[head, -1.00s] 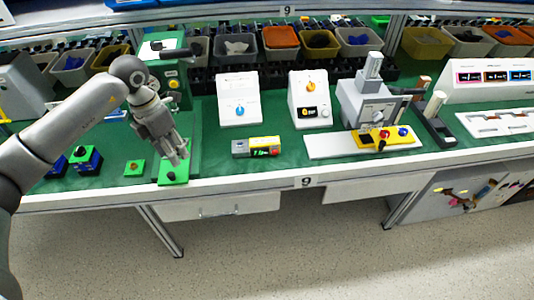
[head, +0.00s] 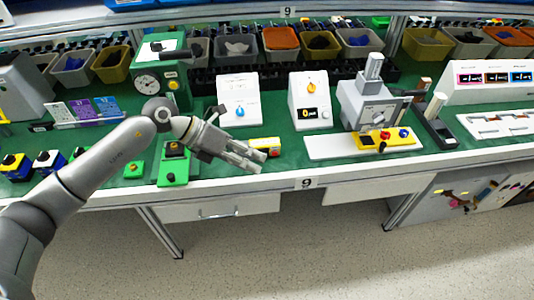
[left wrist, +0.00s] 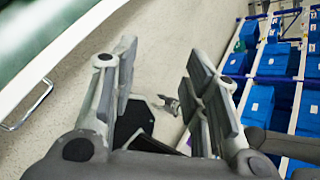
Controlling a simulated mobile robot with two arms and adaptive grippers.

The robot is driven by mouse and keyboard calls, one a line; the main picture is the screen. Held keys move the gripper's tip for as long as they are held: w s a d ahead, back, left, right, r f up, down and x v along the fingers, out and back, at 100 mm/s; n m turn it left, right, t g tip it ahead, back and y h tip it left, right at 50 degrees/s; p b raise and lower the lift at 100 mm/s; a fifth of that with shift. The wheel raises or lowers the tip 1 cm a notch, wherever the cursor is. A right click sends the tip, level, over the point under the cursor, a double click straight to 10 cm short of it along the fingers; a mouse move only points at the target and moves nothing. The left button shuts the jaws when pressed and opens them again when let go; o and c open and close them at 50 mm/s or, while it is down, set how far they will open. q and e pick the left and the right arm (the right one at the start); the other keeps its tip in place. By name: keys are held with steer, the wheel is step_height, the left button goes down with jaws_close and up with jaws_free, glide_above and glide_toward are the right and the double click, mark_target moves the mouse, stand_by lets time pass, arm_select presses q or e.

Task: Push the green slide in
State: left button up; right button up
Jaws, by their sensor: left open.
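A green machine (head: 160,75) with a round dial stands on the bench at the left. In front of it a flat green slide (head: 173,178) with dark parts on top reaches toward the bench's front edge. My left gripper (head: 258,161) is open and empty, to the right of the slide and apart from it, near the bench's front edge. My right gripper is not in view.
White panels with knobs (head: 238,100) stand at the back. A white plate with a grey press (head: 370,103) is to the right.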

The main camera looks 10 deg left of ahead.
arm_select(q)
steer(key=shift+s+d+r+n+t+h, duration=0.2)
steer(key=shift+d+r+h, duration=0.25)
steer(key=shift+d, duration=0.35)
steer(key=shift+w+d+r+n+t+h, duration=0.2)
steer(key=shift+d+r+h, duration=0.25)
steer(key=shift+d, duration=0.3)
steer(key=shift+s+d+r+n+h, duration=0.1)
steer(key=shift+d+r+n+h, duration=0.35)
steer(key=shift+d, duration=0.35)
